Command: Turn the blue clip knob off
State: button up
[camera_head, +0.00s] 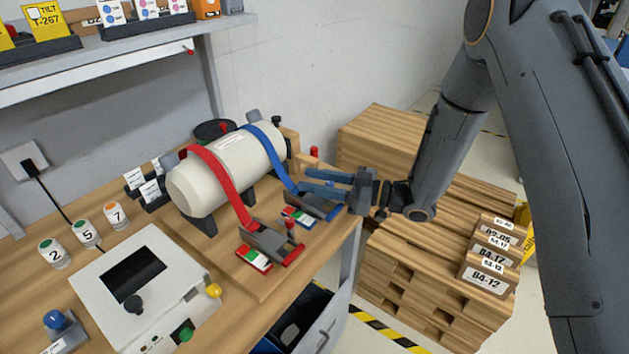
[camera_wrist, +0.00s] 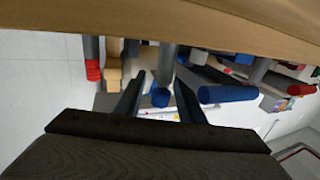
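The blue clip (camera_head: 315,208) sits at the right end of the wooden board, below the blue strap (camera_head: 266,148) around a cream cylinder (camera_head: 222,172). My gripper (camera_head: 306,180) reaches in from the right, just above the clip, and covers part of it. In the wrist view my gripper (camera_wrist: 160,92) is open, its two dark fingers apart. A round blue end (camera_wrist: 160,98), apparently the clip's knob, shows between the fingers; I cannot tell whether they touch it. A blue bar (camera_wrist: 228,93) lies beside the right finger. The knob's setting cannot be read.
The red clip (camera_head: 268,243) with its red strap (camera_head: 222,184) stands left of the blue one. A control box (camera_head: 140,270) with coloured knobs is at the front left. Wooden crates (camera_head: 415,285) stand right of the table, under my arm. An open drawer (camera_head: 325,325) is below.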

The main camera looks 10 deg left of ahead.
jog(key=d+b, duration=0.1)
jog(key=d, duration=0.4)
jog(key=d+b, duration=0.1)
jog(key=d, duration=0.2)
jog(key=shift+s+b, duration=0.25)
jog(key=shift+b, duration=0.1)
jog(key=shift+a+r, duration=0.1)
